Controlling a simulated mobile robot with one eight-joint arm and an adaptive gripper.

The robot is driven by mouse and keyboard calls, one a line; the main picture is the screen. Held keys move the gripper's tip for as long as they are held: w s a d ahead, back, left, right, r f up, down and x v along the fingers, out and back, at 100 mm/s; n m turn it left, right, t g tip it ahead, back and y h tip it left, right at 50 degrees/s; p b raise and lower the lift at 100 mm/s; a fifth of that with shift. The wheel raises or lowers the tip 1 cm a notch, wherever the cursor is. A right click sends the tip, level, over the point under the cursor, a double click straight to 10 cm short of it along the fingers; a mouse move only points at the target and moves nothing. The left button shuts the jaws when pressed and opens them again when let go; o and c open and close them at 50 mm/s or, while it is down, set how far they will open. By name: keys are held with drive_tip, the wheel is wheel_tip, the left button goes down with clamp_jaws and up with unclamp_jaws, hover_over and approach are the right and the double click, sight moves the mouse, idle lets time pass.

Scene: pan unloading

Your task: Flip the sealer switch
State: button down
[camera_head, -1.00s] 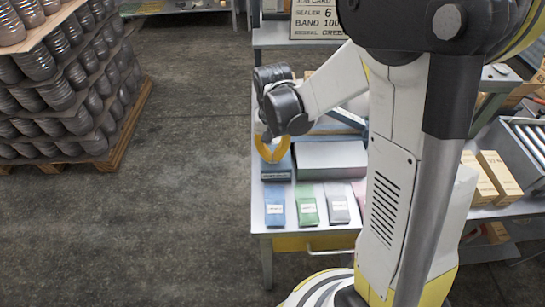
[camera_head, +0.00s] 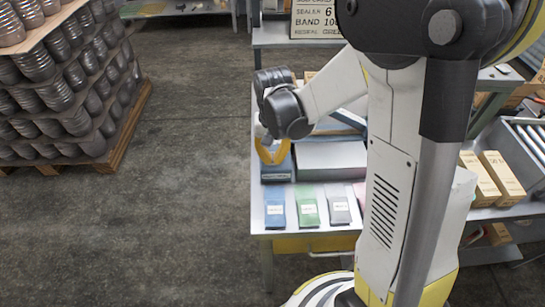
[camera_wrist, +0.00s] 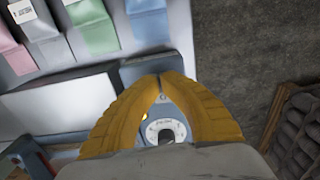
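The sealer is a blue box (camera_head: 276,172) with a dark label on its front, at the left of the workbench. In the wrist view its blue top (camera_wrist: 152,66) shows beyond my fingertips. Between my fingers is a round pale plate (camera_wrist: 152,131) with small print and a dark central part, which looks like the switch. My gripper (camera_head: 272,163) is over the sealer, pointing down, with its yellow fingers bowed and the tips (camera_wrist: 160,77) together. Nothing shows held between them. I cannot tell whether the fingers touch the switch.
Blue (camera_head: 275,208), green (camera_head: 307,207) and grey (camera_head: 338,205) packets lie along the bench front. A grey box (camera_head: 331,160) is right of the sealer. Cartons (camera_head: 491,178) stand farther right. A loaded pallet (camera_head: 121,143) is at left, with clear floor between.

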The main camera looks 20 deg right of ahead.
drive_tip(key=shift+r+p, duration=2.5)
drive_tip(key=shift+r, duration=1.05)
drive_tip(key=s+r+n+t+b, duration=0.3)
drive_tip(key=s+t+b, duration=0.4)
drive_tip(key=s, duration=0.5)
drive_tip(key=r+b, duration=0.1)
drive_tip(key=b, duration=0.1)
drive_tip(key=shift+s+r+n+b, duration=0.3)
drive_tip(key=shift+s+r, duration=0.1)
drive_tip(key=shift+d, duration=0.1)
